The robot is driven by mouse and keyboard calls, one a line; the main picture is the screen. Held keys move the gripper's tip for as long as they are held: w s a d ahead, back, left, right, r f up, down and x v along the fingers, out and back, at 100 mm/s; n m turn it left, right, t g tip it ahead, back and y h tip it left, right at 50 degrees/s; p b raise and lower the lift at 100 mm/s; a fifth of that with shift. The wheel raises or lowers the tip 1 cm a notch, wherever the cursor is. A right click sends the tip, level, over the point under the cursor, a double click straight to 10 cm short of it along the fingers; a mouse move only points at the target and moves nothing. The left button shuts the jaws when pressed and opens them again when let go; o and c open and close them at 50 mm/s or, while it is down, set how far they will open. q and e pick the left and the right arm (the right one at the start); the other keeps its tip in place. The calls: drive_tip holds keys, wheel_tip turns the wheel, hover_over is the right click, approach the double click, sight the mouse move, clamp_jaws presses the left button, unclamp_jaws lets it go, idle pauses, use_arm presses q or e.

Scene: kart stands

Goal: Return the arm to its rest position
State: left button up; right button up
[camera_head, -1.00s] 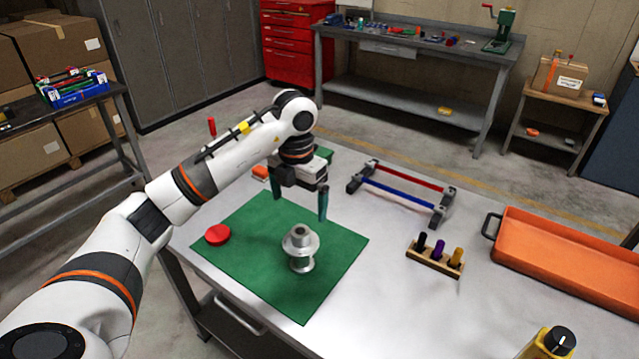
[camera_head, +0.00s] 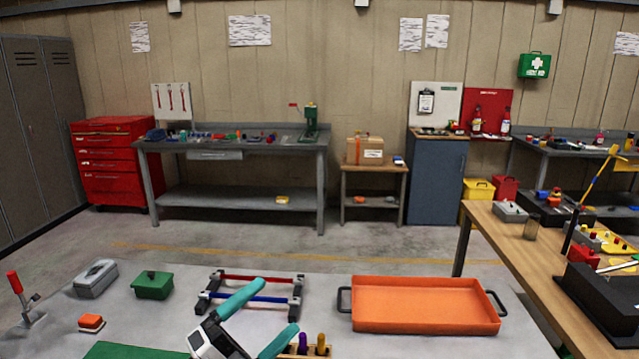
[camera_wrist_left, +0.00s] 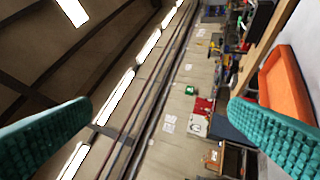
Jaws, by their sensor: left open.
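My left gripper (camera_head: 262,318) shows at the bottom middle of the head view, with its two teal fingers spread apart and nothing between them. It is raised in front of the table and overlaps the stand with a red and a blue bar (camera_head: 285,299). In the left wrist view the two teal fingers stand wide apart at the left and right edges, and the camera looks up at the ceiling and far wall. The rest of my left arm is mostly out of the head view. My right gripper is not in view.
An orange tray (camera_head: 424,306) lies on the table right of the gripper. A small holder with pegs (camera_head: 310,347) and the green mat (camera_head: 135,350) are at the bottom edge. A green box (camera_head: 153,285), grey box (camera_head: 96,278) and red-handled clamp (camera_head: 24,300) stand at left.

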use_arm(q)
drive_tip(key=a+f+n+t+y, duration=0.5)
drive_tip(key=a+f+n+y, duration=0.45)
drive_tip(key=n+y, duration=0.75)
drive_tip(key=s+a+f+n+g, duration=0.1)
drive_tip(key=s+f+n+g, duration=0.1)
drive_tip(key=s+f+g, duration=0.1)
drive_tip(key=s+a+f+n+g+y, duration=0.1)
drive_tip(key=s+a+f+n+g, duration=0.1)
drive_tip(key=s+f, duration=0.3)
drive_tip(key=s+a+f+n+g+y, duration=0.1)
drive_tip(key=s+a+f+n+g, duration=0.1)
drive_tip(key=f, duration=0.4)
drive_tip(key=shift+s+f+n+g, duration=0.15)
drive_tip(key=shift+s+n+g, duration=0.35)
drive_tip(key=shift+s+g, duration=0.65)
drive_tip(key=s+d+f+g+h, duration=0.2)
drive_tip(key=s+f+g, duration=0.45)
drive_tip(key=s, duration=0.55)
wheel_tip(320, 180, down, 26)
drive_tip(key=s+r+g, duration=0.1)
drive_tip(key=s+a+f+g, duration=0.1)
drive_tip(key=s+a+f, duration=0.2)
drive_tip(key=s+f, duration=1.3)
drive_tip(key=shift+s+y, duration=0.2)
drive_tip(key=shift+y, duration=0.1)
